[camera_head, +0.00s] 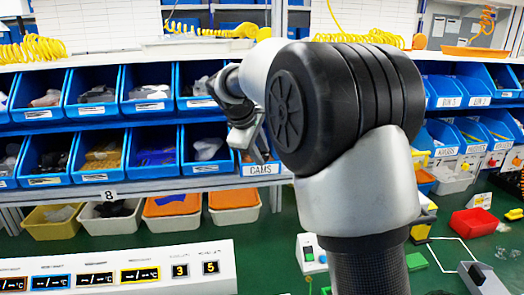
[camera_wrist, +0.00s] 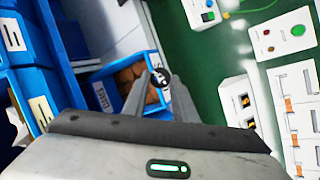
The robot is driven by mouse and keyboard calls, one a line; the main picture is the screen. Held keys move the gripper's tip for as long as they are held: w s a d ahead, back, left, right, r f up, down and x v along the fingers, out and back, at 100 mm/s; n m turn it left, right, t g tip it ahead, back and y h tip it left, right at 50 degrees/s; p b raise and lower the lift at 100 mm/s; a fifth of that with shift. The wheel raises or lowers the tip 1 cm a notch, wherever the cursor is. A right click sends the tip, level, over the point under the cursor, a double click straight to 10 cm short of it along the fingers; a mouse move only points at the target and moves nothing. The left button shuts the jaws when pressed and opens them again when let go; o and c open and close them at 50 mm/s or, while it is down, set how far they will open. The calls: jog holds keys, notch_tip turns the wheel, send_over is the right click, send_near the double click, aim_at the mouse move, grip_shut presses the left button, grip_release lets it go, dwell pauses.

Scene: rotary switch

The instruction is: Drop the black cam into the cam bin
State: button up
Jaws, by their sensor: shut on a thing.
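The cam bin is a blue bin labelled CAMS (camera_head: 262,170) at the right end of the lower bin row, partly hidden behind my arm in the head view. In the wrist view the bin (camera_wrist: 101,97) lies below the fingers, with brown-orange contents inside. My gripper (camera_head: 258,143) is in front of and above this bin. In the wrist view my gripper (camera_wrist: 158,88) is shut on the black cam (camera_wrist: 160,77), a small round black piece with a pale marking at the fingertips. The cam overlaps the bin's right side in that view; its height above it is unclear.
Other blue bins (camera_head: 156,157) fill the shelf to the left. Yellow, white and orange bins (camera_head: 173,207) sit below on the green bench (camera_head: 268,230). A white display panel (camera_head: 120,272) stands at front left.

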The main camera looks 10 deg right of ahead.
jog(key=w+p, duration=0.1)
jog(key=w, duration=0.1)
jog(key=w+p, duration=0.3)
jog(key=w, duration=0.1)
jog(key=shift+f+p, duration=0.35)
jog(key=shift+w+f+p, duration=0.3)
jog(key=shift+w+p, duration=0.1)
jog(key=shift+w, duration=0.2)
jog(key=o, duration=1.1)
jog(key=b+v, duration=0.1)
jog(key=v, duration=1.6)
jog(key=shift+s+r, duration=0.15)
jog(key=shift+r, duration=0.05)
